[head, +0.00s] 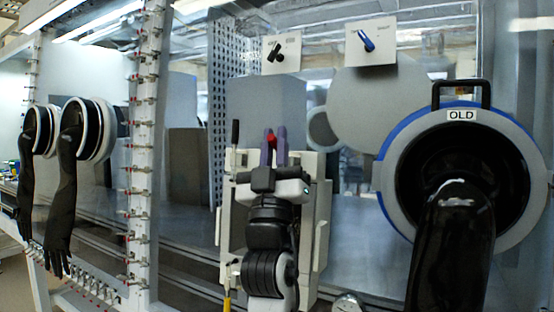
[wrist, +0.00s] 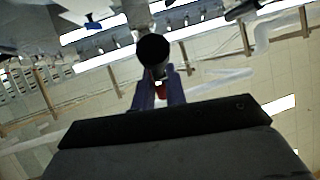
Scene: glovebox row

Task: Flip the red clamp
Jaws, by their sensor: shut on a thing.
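My gripper (head: 275,140) has purple fingers and is raised in front of a white-framed panel in the middle of the head view. Its fingers are closed around a small red part, the red clamp (head: 270,138), with only a little red showing between the tips. In the wrist view, red of the clamp (wrist: 160,90) shows between the purple fingers (wrist: 161,88). A dark round-ended piece (wrist: 153,50) stands just beyond the fingertips there; I cannot tell whether it belongs to the clamp. Most of the clamp is hidden by the fingers.
Two black gloves (head: 72,185) hang on the left. A white post (head: 143,160) carries several small red-tipped clamps. A black-tipped upright handle (head: 235,133) is left of my gripper.

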